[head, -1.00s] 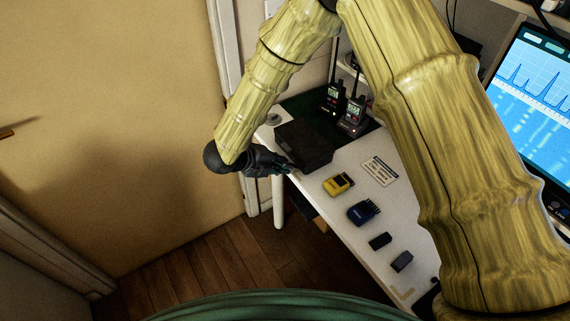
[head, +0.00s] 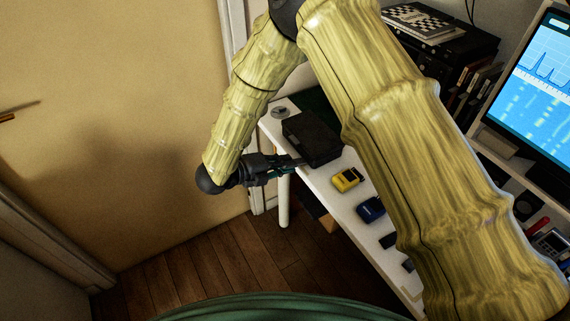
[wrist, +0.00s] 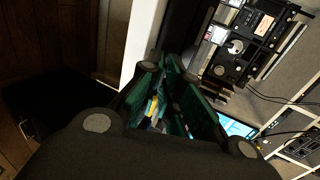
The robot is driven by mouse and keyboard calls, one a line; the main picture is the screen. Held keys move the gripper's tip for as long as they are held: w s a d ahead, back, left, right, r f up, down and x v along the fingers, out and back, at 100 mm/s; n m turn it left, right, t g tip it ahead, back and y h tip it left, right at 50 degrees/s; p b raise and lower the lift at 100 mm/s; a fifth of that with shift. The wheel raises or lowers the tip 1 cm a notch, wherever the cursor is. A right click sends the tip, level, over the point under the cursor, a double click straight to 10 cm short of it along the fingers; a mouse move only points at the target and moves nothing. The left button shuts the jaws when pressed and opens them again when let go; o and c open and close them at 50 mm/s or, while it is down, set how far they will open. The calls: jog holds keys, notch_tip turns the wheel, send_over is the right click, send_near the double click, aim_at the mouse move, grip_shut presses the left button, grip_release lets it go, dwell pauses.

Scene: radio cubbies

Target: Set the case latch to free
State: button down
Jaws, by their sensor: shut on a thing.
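The black case (head: 318,146) lies closed on the white table near its left end. My gripper (head: 302,161) reaches in from the left, its fingertips at the front side of the case. In the wrist view its green-lined fingers (wrist: 172,78) are close together near the dark case. The jaws are shut on a small part at the case front, which appears to be the latch. The latch is hidden by the fingers, so its setting cannot be told.
A small grey disc (head: 280,113) is behind the case. A monitor (head: 541,75) stands at right. My arm covers much of the table.

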jog(key=c, duration=1.6)
grip_release()
jog(key=v, duration=1.2)
